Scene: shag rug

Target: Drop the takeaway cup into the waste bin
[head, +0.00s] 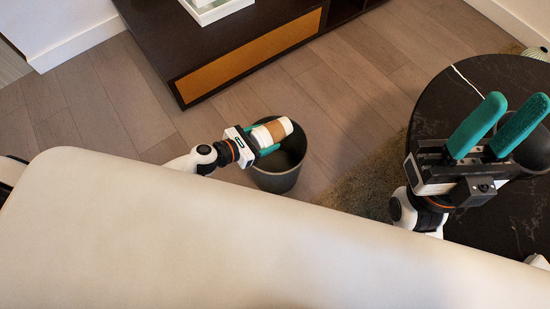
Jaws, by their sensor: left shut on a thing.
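The takeaway cup (268,134), white with a brown sleeve, lies tilted in my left gripper (264,139). The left gripper is shut on it, with its green fingers partly hidden by the cup. Cup and gripper are over the opening of the dark grey waste bin (274,180), near its upper left rim. The bin stands on the wooden floor and its inside is dark. My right gripper (502,124) is at the right, over the dark round table, its two green fingers apart with nothing seen between them.
A dark low cabinet (235,50) with an orange panel stands behind the bin. The dark round table (440,105) is at the right, with a shag rug (368,185) beside and below it. The wooden floor left of the bin is clear.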

